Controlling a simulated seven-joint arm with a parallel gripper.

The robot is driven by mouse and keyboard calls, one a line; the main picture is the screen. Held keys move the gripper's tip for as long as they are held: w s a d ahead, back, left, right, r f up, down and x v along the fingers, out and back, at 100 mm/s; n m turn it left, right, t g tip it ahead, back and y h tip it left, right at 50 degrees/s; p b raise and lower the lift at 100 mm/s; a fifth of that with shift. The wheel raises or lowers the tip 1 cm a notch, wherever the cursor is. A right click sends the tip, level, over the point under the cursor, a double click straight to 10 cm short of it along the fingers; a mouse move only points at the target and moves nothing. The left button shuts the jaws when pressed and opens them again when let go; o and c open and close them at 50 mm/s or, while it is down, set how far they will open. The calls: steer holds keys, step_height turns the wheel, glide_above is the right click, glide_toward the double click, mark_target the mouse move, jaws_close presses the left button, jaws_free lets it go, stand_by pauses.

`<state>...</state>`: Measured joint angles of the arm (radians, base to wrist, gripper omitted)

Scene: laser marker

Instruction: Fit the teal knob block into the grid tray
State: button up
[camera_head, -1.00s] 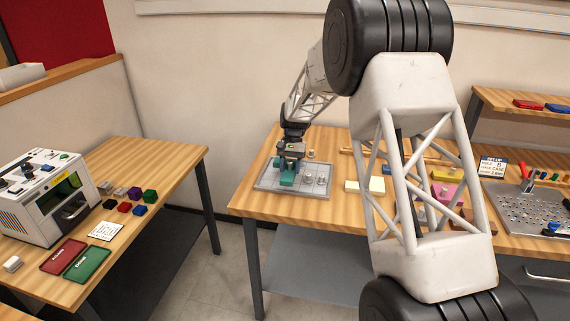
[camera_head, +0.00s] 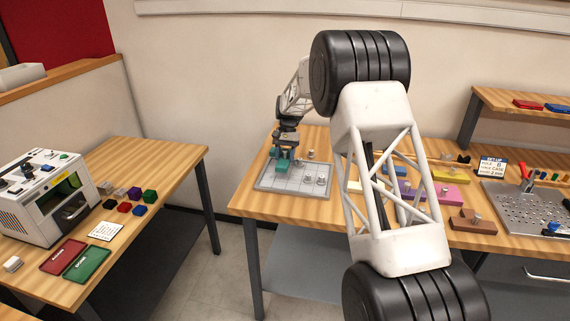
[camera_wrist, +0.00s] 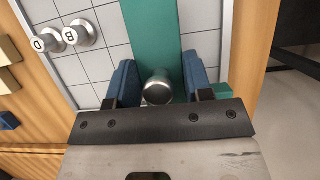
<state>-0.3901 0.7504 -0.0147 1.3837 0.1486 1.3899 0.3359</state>
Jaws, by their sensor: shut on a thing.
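The teal knob block (camera_head: 283,166) is in my gripper (camera_head: 285,150), over the back left part of the grey grid tray (camera_head: 262,186). In the wrist view, the blue fingers of my gripper (camera_wrist: 161,84) close on either side of the block's round metal knob (camera_wrist: 157,90). The teal block (camera_wrist: 150,25) extends away beneath the fingers, across the tray's grid (camera_wrist: 100,60). A small teal part also shows right of the right finger. Whether the block touches the tray floor cannot be told. Two lettered metal knobs (camera_wrist: 76,35) stand on the tray's left side in the wrist view.
Yellow (camera_head: 447,175), pink (camera_head: 440,194) and brown (camera_head: 472,221) knob blocks lie to the right, partly behind my arm. A perforated metal plate (camera_head: 510,205) is further right. A separate left table holds a white machine (camera_head: 40,195) and small coloured cubes.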

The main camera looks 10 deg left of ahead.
stand_by(0.3)
steer(key=shift+f, duration=1.75)
steer(key=shift+f, duration=0.1)
steer(key=o, duration=1)
steer(key=shift+c, duration=0.2)
steer(key=v, duration=1.2)
steer(key=shift+d, duration=0.1)
